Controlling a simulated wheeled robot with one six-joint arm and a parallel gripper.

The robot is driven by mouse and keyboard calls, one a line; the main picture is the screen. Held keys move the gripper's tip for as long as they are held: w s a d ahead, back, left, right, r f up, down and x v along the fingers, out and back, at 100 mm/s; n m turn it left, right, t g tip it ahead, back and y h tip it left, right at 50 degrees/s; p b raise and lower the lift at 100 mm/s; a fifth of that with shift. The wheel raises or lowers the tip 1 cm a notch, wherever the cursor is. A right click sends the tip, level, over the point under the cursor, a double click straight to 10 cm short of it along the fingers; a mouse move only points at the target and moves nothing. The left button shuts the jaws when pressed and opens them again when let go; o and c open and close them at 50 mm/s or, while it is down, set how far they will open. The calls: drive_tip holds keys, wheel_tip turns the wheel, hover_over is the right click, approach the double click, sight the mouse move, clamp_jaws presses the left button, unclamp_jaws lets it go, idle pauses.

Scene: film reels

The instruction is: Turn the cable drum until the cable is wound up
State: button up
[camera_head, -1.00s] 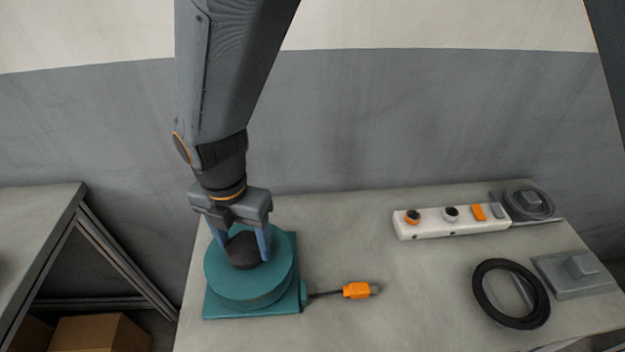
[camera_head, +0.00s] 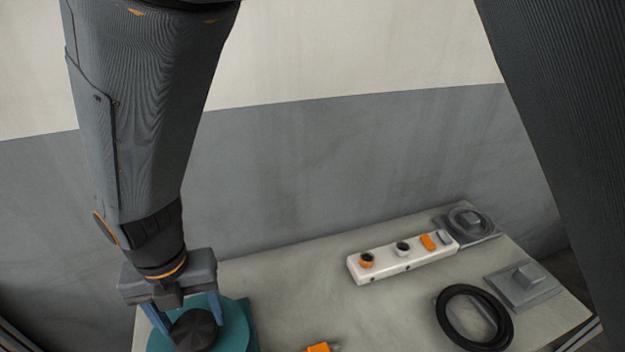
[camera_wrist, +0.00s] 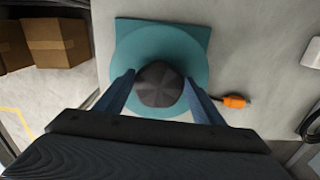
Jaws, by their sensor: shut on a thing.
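The cable drum (camera_head: 236,325) is a round teal disc on a square teal base, at the bottom left in the head view, partly cut off. It also shows in the wrist view (camera_wrist: 190,45). Its dark knob (camera_head: 195,330) stands at the middle of the disc, and shows in the wrist view (camera_wrist: 160,88). My gripper (camera_head: 187,318) points down over the drum with its blue fingers on either side of the knob, shut on it. The orange cable plug (camera_head: 318,347) lies on the table just right of the drum. The cable between them is mostly hidden.
A white power strip (camera_head: 405,258) with orange and dark parts lies at the back of the table. A black ring (camera_head: 474,317) and a grey plate with a block (camera_head: 524,287) lie at the right. Cardboard boxes (camera_wrist: 55,38) stand beyond the table's edge.

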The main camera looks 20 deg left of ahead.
drive_tip(key=shift+s+d+f+n, duration=0.15)
drive_tip(key=shift+s+d+n, duration=0.15)
drive_tip(key=shift+s, duration=0.45)
drive_tip(key=o, duration=1.3)
drive_tip(key=shift+d, duration=0.1)
drive_tip(key=shift+o, duration=1.1)
drive_tip(key=shift+w+d, duration=0.1)
drive_tip(key=shift+d, duration=0.2)
drive_tip(key=shift+d+r, duration=0.35)
drive_tip(key=shift+d, duration=0.2)
drive_tip(key=shift+a+f, duration=0.3)
drive_tip(key=shift+a, duration=0.55)
drive_tip(key=shift+w+d, duration=0.1)
drive_tip(key=shift+w, duration=0.55)
wheel_tip(320, 180, up, 9)
drive_tip(key=p, duration=0.6)
drive_tip(key=shift+w, duration=0.2)
drive_tip(key=shift+d, duration=0.1)
drive_tip(key=shift+r, duration=0.1)
